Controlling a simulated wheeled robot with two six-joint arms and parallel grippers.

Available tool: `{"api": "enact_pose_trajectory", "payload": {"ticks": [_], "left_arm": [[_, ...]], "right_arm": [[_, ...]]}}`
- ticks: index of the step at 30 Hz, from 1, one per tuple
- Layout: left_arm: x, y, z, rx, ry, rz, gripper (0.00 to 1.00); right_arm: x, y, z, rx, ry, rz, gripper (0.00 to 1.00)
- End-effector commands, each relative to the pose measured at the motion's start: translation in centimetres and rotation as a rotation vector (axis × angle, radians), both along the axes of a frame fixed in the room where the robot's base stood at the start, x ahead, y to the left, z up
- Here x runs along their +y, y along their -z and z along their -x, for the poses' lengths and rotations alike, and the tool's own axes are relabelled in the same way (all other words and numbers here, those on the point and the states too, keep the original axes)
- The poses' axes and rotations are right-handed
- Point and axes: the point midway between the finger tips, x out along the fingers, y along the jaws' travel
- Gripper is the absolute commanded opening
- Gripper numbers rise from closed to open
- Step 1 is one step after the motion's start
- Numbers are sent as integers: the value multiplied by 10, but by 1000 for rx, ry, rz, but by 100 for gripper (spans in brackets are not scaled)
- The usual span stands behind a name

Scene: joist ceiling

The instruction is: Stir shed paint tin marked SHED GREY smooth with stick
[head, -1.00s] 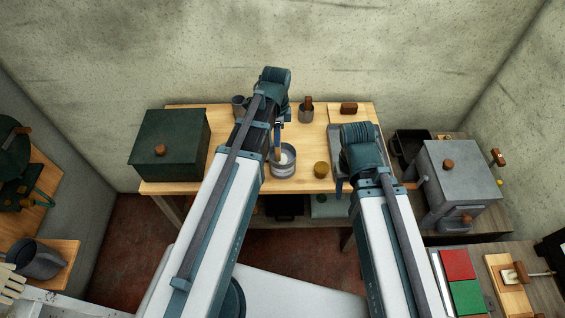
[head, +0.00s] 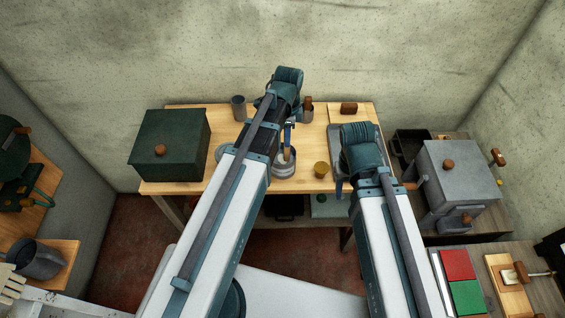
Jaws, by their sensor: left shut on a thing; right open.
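A grey paint tin (head: 285,172), open at the top with pale paint inside, stands near the front middle of the wooden table. Any marking on it is too small to read. My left gripper (head: 288,133) is above the tin, shut on a thin stick (head: 286,153) that is roughly upright. The stick's lower end is in the tin's mouth; its depth cannot be seen. My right gripper (head: 341,184) is open over the table's right part, mostly hidden by its own wrist.
On the table (head: 185,188) are a dark green box (head: 170,140), a grey cup (head: 238,108), a yellowish pot (head: 321,170) right of the tin, and a brown-handled item (head: 307,109). A grey metal box (head: 460,170) stands at right. Table space between tin and green box is partly covered by my arm.

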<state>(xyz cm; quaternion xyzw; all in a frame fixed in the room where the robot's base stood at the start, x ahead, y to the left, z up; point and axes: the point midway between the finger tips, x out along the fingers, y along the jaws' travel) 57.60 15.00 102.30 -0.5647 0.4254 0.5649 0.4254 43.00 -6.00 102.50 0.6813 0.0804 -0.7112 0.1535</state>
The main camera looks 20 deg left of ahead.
Motion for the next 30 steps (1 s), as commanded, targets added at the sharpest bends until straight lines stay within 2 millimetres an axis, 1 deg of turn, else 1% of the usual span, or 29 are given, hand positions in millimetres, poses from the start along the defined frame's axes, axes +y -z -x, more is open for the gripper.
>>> {"api": "enact_pose_trajectory", "payload": {"ticks": [7,15,19,25,30], "left_arm": [[1,0,-3,0,-1,0,0],[16,0,-11,0,-2,0,0],[19,0,-13,0,0,0,0],[21,0,-9,0,-1,0,0],[27,0,2,0,-2,0,0]], "right_arm": [[0,0,0,0,0,0,50],[0,0,0,0,0,0,50],[0,0,0,0,0,0,50],[0,0,0,0,0,0,50],[0,0,0,0,0,0,50]]}}
